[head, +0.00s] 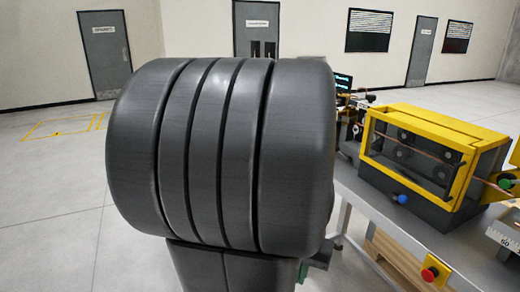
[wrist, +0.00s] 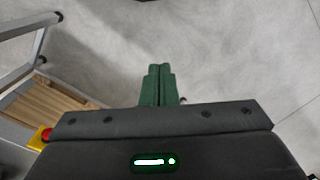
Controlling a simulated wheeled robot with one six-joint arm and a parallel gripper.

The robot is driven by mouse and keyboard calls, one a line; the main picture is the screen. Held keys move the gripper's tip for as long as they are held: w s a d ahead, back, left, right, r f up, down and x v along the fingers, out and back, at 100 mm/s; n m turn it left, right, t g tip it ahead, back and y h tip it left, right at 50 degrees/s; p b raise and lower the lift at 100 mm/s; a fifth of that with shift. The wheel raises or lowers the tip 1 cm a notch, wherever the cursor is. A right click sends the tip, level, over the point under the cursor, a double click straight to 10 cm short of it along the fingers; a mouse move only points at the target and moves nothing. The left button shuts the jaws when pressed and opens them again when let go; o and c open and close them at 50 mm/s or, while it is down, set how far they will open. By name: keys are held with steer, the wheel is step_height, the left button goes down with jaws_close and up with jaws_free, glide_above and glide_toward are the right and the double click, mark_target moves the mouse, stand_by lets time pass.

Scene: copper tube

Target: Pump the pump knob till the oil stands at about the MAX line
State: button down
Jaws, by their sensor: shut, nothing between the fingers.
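In the wrist view, my gripper (wrist: 159,70) has its two green fingers pressed together, with nothing between them. They point over bare grey floor and touch nothing. In the head view, my own dark arm covers the middle, and only a bit of green shows beside its lower end. The machine (head: 412,160) with a yellow frame and clear panels stands on the bench at right. A blue knob (head: 402,199) is low on its front, and a green knob (head: 507,181) is at its right end. I cannot tell which is the pump knob. No oil level or MAX line can be made out.
A red button on a yellow box (head: 431,273) is at the bench's front edge; it also shows in the wrist view (wrist: 46,135). A wooden pallet (wrist: 35,97) lies by the bench's metal legs (wrist: 36,40). The floor at left (head: 50,200) is clear.

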steer(key=w+d+m+y, duration=0.1)
steer(key=w+d+m, duration=0.2)
steer(key=d, duration=0.3)
steer(key=w+d+r+m+g+p, duration=0.1)
steer(key=w+d+m, duration=0.3)
steer(key=d, duration=0.3)
steer(key=shift+w+d+y, duration=0.2)
steer(key=shift+w+y, duration=0.2)
steer(key=shift+w, duration=0.15)
steer(key=shift+r, duration=0.1)
